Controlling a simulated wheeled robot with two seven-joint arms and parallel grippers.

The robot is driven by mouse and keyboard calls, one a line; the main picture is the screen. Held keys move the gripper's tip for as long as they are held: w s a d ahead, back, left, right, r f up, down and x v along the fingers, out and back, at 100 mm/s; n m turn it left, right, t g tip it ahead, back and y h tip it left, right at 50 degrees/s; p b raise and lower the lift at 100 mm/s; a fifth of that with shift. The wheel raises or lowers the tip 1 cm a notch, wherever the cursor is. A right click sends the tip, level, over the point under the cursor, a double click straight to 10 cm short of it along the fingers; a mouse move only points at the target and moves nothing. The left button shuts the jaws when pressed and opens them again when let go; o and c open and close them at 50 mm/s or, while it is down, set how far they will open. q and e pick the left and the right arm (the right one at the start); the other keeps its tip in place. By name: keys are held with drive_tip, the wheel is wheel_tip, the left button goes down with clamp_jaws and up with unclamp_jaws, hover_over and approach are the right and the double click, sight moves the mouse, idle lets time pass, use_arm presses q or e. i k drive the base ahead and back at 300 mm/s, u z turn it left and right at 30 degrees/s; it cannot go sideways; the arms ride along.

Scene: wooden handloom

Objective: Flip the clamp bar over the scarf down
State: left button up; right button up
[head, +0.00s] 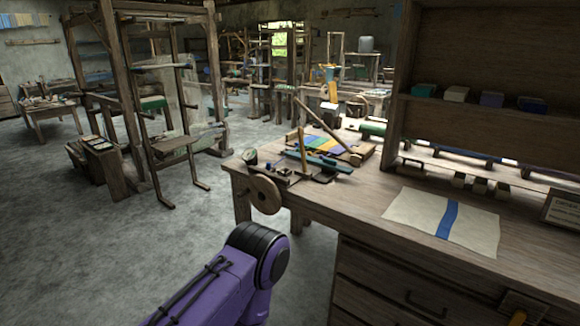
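On the workbench a striped cloth in blue, green and yellow, which looks like the scarf (312,144), lies in a small wooden device. A long wooden bar (324,127), seemingly the clamp bar, stands tilted over it, its upper end to the left and its lower end near the cloth's right side. A blue bar (318,163) lies along the cloth's near edge. A thin upright yellowish stick (301,150) stands in front. Neither of my grippers is in view; only a purple link of my arm shows at the bottom.
A cream cloth with a blue stripe (408,207) lies flat on the workbench (367,228). A round wooden disc (264,195) hangs at the bench's left corner. A shelf unit (480,113) rises at the right. A loom frame (131,105) stands left, with open floor before it.

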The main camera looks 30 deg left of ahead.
sight(296, 100)
drive_tip(key=u, duration=0.65)
drive_tip(key=i, duration=0.4)
drive_tip(key=u, duration=0.7)
drive_tip(key=i, duration=1.25)
drive_tip(key=z, duration=0.5)
